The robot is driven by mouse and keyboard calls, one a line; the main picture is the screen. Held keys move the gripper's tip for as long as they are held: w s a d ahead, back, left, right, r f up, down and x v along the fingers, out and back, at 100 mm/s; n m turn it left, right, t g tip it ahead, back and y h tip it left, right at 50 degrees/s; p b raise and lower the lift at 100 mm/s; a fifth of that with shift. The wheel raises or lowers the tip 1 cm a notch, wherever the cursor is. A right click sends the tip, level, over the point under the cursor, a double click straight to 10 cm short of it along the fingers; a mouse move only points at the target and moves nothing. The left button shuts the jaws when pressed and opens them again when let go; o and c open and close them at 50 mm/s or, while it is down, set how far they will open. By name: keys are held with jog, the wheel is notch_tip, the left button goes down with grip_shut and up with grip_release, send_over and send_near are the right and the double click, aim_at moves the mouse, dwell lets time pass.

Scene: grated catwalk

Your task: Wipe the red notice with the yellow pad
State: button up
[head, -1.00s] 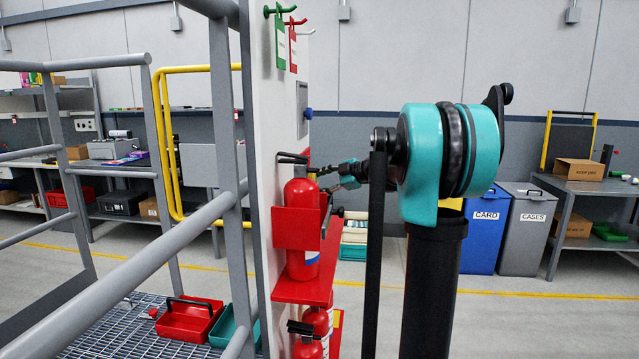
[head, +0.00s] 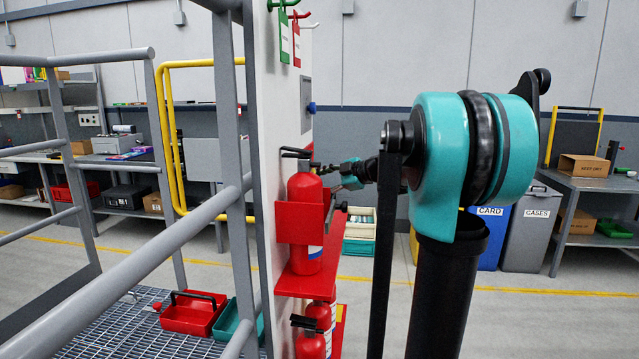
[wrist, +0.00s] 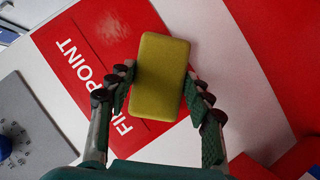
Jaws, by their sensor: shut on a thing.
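My gripper (wrist: 160,88) is shut on the yellow pad (wrist: 160,70), with one finger along each long side. The red notice (wrist: 85,60), with white lettering ending in "POINT", lies flat on the white panel. The pad is over the notice's right part and hides some of its lettering and edge. I cannot tell whether the pad touches it. In the head view my gripper (head: 348,174) is small beside the white panel (head: 262,130), which is seen nearly edge-on. The notice and pad cannot be made out there.
A red fire extinguisher (head: 306,190) stands on a red shelf (head: 297,284) close to my gripper. A grey box (wrist: 35,120) with a blue knob (head: 311,107) is on the panel. Grey railings (head: 150,265) run at the left. Bins stand behind at the right.

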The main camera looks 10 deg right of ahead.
jog(key=s, duration=0.1)
jog(key=s+a, duration=0.1)
jog(key=s, duration=0.1)
jog(key=shift+s+a, duration=0.15)
jog(key=shift+s, duration=0.15)
jog(key=s+d, duration=0.1)
jog(key=d, duration=0.4)
jog(key=shift+s+d, duration=0.4)
jog(key=shift+d, duration=0.1)
dwell(0.4)
jog(key=d, duration=0.1)
jog(key=s+d, duration=0.1)
jog(key=shift+d, duration=0.3)
jog(key=shift+w+a, duration=0.1)
jog(key=shift+a, duration=0.05)
dwell(0.4)
jog(key=w+a, duration=0.2)
jog(key=a, duration=0.4)
